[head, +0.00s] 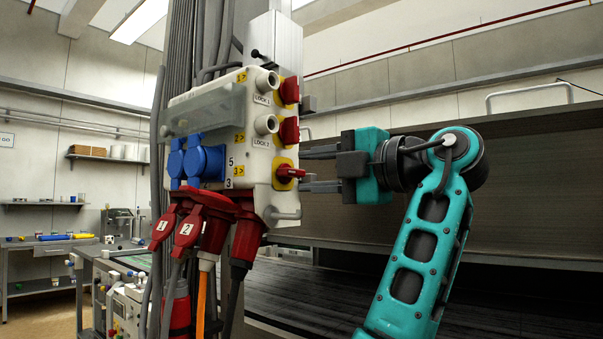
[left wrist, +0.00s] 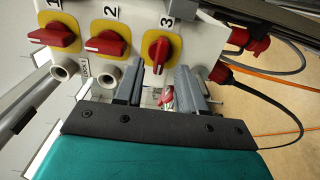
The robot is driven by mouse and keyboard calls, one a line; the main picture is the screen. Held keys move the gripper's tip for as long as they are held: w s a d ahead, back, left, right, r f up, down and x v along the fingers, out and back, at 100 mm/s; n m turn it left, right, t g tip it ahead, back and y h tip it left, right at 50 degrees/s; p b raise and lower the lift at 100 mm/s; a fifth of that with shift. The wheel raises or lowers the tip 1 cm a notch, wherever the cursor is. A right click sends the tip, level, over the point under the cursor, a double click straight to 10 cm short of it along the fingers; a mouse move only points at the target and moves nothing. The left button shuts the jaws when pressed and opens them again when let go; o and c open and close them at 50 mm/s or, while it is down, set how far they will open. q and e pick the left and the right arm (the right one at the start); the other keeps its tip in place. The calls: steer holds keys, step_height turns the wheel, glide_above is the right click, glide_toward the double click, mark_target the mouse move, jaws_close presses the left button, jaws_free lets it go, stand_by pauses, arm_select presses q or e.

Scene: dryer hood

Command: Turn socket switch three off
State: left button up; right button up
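Socket switch three (head: 287,173) is a red knob on a yellow plate, lowest on the side of the white socket box (head: 215,110). In the left wrist view, switch three (left wrist: 158,50) has its handle pointing up and down in the picture, while switch one (left wrist: 55,38) and switch two (left wrist: 107,43) have theirs lying across. My left gripper (head: 304,169) is level with switch three and faces it. Its fingers (left wrist: 159,70) are apart, one to each side of the handle in the wrist view, with nothing held. I cannot tell whether they touch the knob. My right gripper is not in view.
Blue sockets (head: 205,162) and red plugs (head: 190,228) with hanging cables are on the box's other face and underside. Grey lock cylinders (head: 267,124) stick out beside the upper switches. A dark hood stands behind my arm.

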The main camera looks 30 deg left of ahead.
arm_select(q)
steer(key=d, duration=0.9)
steer(key=shift+s+d, duration=0.4)
